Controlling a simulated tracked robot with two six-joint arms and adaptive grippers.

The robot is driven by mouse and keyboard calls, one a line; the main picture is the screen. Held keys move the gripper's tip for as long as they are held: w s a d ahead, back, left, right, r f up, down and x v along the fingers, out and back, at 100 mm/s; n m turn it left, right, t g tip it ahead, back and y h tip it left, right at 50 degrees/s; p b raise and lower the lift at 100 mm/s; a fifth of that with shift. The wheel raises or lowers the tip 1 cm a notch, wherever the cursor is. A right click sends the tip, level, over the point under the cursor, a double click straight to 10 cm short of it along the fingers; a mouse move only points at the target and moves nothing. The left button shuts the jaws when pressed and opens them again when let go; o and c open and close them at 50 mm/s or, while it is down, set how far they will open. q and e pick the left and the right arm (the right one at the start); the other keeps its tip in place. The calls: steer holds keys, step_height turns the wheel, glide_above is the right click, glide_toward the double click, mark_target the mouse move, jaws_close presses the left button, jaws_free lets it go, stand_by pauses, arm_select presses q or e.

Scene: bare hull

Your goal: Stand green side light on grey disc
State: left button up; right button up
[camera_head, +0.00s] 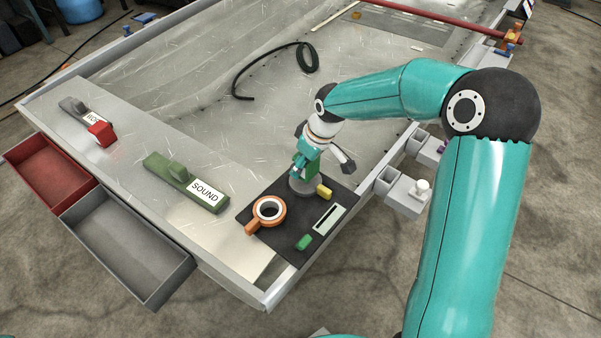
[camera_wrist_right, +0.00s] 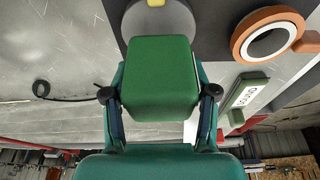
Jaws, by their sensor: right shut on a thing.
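The green side light (camera_head: 312,166) is a block with rounded edges. My right gripper (camera_head: 318,155) is shut on it above the dark mat, at the grey disc. In the right wrist view the green side light (camera_wrist_right: 160,78) fills the space between the fingers (camera_wrist_right: 160,95). The grey disc (camera_head: 304,188) lies on the mat below the gripper. Part of it also shows past the light in the right wrist view (camera_wrist_right: 187,15). I cannot tell whether the light touches the disc. My left gripper is not in view.
On the dark mat (camera_head: 285,238) are an orange ring with a handle (camera_head: 268,210), a yellow piece (camera_head: 323,191), a pale slotted bar (camera_head: 329,219) and a small green piece (camera_head: 304,242). A green SOUND block (camera_head: 186,183) lies left. A black cable (camera_head: 275,60) lies behind.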

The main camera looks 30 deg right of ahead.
steer(key=shift+f, duration=1.35)
steer(key=o, duration=1.3)
steer(key=shift+f, duration=0.1)
steer(key=shift+c, duration=0.2)
steer(key=p+v, duration=0.1)
steer(key=v, duration=1.1)
